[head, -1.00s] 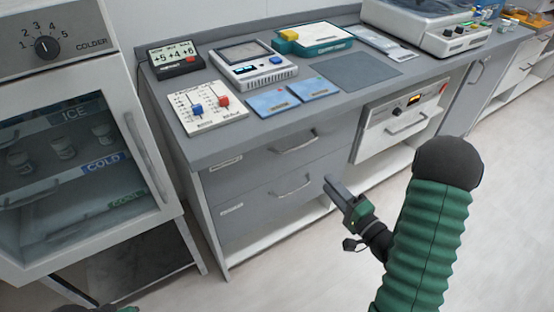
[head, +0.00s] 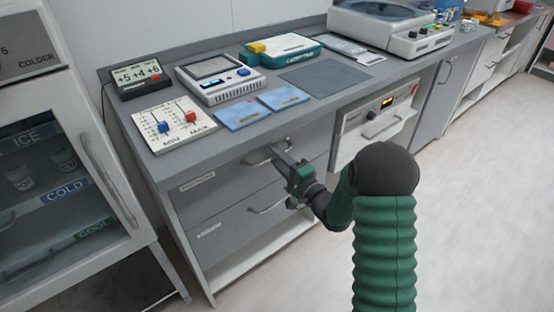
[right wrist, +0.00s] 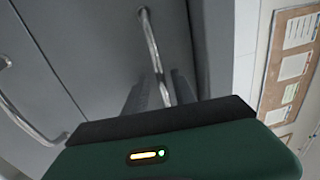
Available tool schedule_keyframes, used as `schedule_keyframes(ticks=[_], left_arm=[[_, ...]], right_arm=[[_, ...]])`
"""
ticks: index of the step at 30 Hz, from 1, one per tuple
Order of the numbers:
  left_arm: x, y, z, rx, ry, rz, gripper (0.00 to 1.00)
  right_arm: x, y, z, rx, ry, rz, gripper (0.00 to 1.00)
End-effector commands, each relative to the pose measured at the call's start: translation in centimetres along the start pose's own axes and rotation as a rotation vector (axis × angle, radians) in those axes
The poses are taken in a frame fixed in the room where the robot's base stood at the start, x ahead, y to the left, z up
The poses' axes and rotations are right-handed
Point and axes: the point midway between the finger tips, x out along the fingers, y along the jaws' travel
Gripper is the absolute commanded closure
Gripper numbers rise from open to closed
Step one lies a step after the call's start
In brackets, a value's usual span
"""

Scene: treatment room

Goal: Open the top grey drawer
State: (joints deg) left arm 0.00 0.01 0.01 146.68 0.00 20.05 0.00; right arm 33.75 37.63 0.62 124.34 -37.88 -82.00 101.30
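The top grey drawer (head: 225,172) is in the cabinet under the counter and looks flush with its front. Its curved metal handle (head: 257,160) is partly hidden by my right gripper (head: 281,153), which reaches in from the right. In the right wrist view the handle (right wrist: 152,45) runs down to between the two dark fingers of my right gripper (right wrist: 165,92). The fingers lie close on either side of it. Whether they press on it cannot be told. My left gripper is not in view.
A second grey drawer (head: 235,222) with its own handle is below. A white device (head: 375,125) stands in the bay to the right. The counter (head: 330,105) above carries several devices and cards. A glass-door cooler (head: 75,190) stands at the left; the floor at right is clear.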

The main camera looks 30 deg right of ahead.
Motion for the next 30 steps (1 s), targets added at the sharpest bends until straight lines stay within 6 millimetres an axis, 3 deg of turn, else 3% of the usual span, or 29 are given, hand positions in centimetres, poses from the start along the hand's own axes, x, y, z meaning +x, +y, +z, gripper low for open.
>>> schedule_keyframes(ticks=[7,15,30], left_arm=[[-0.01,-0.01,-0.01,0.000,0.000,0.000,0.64],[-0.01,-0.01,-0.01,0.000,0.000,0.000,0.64],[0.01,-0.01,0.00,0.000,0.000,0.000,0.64]], right_arm=[[0.15,-0.10,0.09,-0.001,0.000,-0.001,0.68],[0.10,-0.02,0.00,0.000,0.000,0.000,1.00],[0.04,0.14,-0.11,0.000,0.003,0.004,1.00]])
